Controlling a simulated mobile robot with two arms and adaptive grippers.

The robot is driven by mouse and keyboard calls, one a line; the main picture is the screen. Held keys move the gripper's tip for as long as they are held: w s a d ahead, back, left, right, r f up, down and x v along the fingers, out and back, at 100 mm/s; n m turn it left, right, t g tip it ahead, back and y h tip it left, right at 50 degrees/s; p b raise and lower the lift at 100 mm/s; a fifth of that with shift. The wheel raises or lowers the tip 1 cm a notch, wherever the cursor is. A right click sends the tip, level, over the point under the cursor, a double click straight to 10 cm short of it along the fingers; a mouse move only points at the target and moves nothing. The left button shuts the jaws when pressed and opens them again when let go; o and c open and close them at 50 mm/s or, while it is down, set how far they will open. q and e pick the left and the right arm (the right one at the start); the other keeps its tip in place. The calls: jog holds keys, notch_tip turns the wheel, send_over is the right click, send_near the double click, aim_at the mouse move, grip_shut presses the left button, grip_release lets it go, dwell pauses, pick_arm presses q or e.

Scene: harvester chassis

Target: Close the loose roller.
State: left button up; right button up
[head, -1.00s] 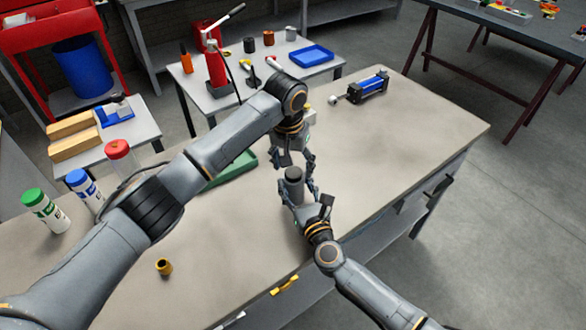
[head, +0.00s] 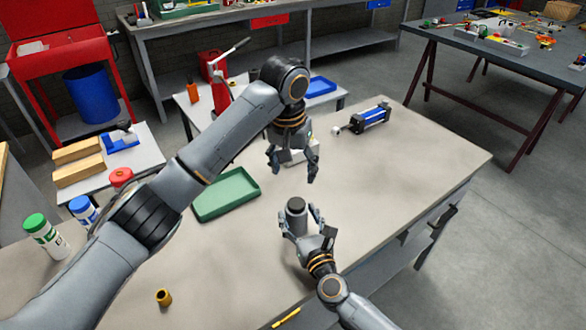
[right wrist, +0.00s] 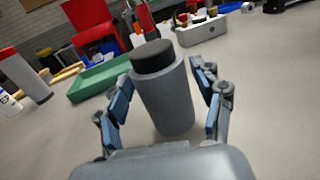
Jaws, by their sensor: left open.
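The roller (head: 297,218) is a grey cylinder with a dark cap, roughly upright near the bench's front edge. In the right wrist view the roller (right wrist: 165,100) stands between the fingers of my right gripper (right wrist: 165,85), with its dark cap (right wrist: 152,56) above the fingertips. My left gripper (head: 292,170) is open and empty, fingers pointing down, above and apart from the cap.
On the bench are a green tray (head: 226,196), a blue cylinder device (head: 372,116), a brass-coloured bushing (head: 163,297) and bottles with green (head: 34,222) and blue (head: 78,205) caps. A pale box (head: 298,157) sits behind my left gripper.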

jog(key=shift+o, duration=0.2)
jog(key=v, duration=1.2)
dwell(0.4)
